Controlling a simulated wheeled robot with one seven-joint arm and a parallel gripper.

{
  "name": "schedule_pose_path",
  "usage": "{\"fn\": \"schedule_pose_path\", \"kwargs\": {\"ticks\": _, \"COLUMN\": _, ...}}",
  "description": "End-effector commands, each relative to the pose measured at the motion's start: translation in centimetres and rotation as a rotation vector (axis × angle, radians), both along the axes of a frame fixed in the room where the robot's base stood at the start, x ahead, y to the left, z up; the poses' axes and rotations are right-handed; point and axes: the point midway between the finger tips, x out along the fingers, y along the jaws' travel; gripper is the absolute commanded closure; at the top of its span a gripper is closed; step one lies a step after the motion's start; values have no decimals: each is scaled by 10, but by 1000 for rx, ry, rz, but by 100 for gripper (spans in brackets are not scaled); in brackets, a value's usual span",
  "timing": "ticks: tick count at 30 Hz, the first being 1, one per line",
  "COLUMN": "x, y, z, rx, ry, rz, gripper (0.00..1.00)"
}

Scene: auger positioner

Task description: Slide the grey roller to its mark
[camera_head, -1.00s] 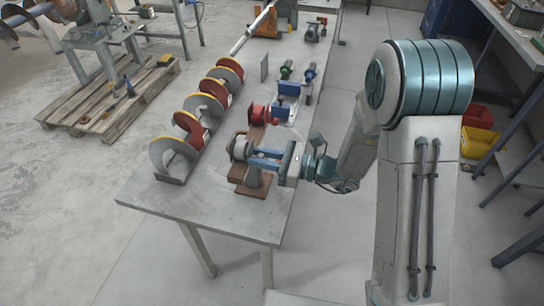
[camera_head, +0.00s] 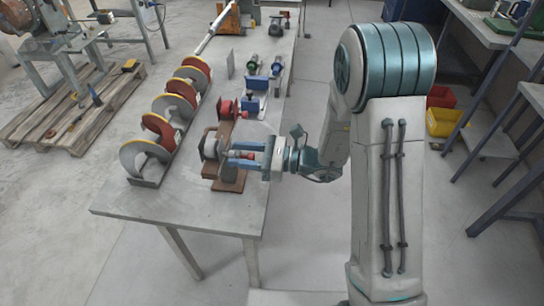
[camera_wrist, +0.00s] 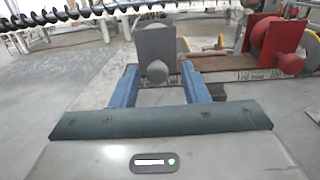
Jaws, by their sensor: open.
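The grey roller (camera_head: 209,147) sits on a brown rail (camera_head: 230,180) near the table's front end. In the wrist view, its grey block with a round knob (camera_wrist: 156,70) lies ahead, between the lines of my two blue fingers. My gripper (camera_head: 234,154) is open, to the right of the roller in the head view; in the wrist view my gripper (camera_wrist: 158,72) shows the fingers on either side of the knob. I cannot tell whether they touch it. A pale scale strip (camera_wrist: 245,75) runs along the rail; its mark is too small to make out.
A red roller unit (camera_head: 228,108) stands farther back on the rail. Red and grey auger flights (camera_head: 160,125) line the table's left. Blue and green fittings (camera_head: 262,80) stand beyond. The table's front-left corner (camera_head: 125,205) is bare.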

Motion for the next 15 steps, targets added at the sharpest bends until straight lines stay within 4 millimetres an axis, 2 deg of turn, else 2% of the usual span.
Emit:
{"fn": "schedule_pose_path", "kwargs": {"ticks": 1, "x": 1, "y": -13, "z": -2, "rx": -1, "ry": -1, "rz": -8, "gripper": 59}}
{"fn": "schedule_pose_path", "kwargs": {"ticks": 9, "x": -5, "y": -72, "z": -2, "rx": 0, "ry": 0, "rz": -6, "gripper": 59}}
{"fn": "schedule_pose_path", "kwargs": {"ticks": 15, "x": -8, "y": -102, "z": -1, "rx": 0, "ry": 0, "rz": -4, "gripper": 59}}
